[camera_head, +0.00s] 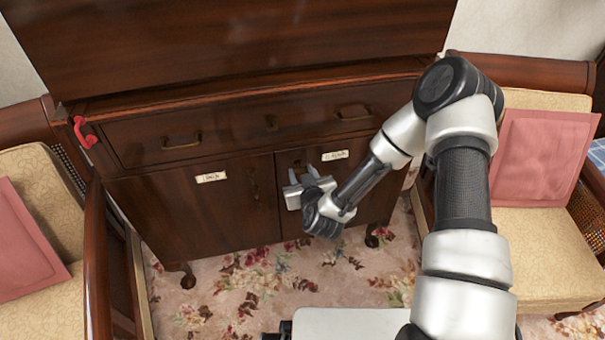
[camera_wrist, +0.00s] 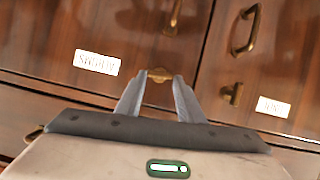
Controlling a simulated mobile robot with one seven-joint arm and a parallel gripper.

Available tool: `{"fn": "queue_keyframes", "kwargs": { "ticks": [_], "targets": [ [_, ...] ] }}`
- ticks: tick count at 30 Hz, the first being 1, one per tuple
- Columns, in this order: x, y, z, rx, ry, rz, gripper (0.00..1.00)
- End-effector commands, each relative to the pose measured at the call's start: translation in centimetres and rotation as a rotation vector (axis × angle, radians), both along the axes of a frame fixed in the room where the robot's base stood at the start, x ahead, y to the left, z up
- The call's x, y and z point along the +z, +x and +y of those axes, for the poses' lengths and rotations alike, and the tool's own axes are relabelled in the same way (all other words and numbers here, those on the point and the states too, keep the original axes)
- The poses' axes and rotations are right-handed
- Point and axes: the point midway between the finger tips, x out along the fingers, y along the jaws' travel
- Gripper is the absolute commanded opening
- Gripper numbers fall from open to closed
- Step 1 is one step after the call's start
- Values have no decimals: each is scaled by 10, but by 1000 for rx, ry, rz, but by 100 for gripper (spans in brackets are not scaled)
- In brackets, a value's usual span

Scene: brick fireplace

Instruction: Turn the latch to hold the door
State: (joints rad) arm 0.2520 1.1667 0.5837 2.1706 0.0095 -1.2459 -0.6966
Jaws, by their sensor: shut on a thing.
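A small brass latch (camera_wrist: 159,76) sits near the edge of a cabinet door and lies about level in the wrist view. My gripper (camera_wrist: 162,74) is shut on it, with one finger on each side. In the head view my gripper (camera_head: 308,172) is at the upper part of the right cabinet door (camera_head: 356,197); it hides the latch there. The door is shut, beside the left door (camera_head: 225,215). A brass pull handle (camera_wrist: 174,14) shows on the same door, beyond the latch. A similar brass latch (camera_wrist: 232,93) is on the other door.
White labels mark the left door (camera_head: 211,177) and right door (camera_head: 335,155). A red object (camera_head: 85,132) is at the cabinet's left edge. Chairs with pink cushions (camera_head: 545,155) stand on both sides. Flowered carpet (camera_head: 240,290) lies in front.

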Motion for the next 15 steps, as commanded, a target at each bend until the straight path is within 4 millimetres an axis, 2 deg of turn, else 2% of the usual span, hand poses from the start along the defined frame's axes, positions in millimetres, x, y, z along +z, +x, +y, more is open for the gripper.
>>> {"fn": "queue_keyframes", "kwargs": {
  "ticks": [15],
  "targets": [
    [-5,-3,11,5,-441,-132,12]
  ]
}}
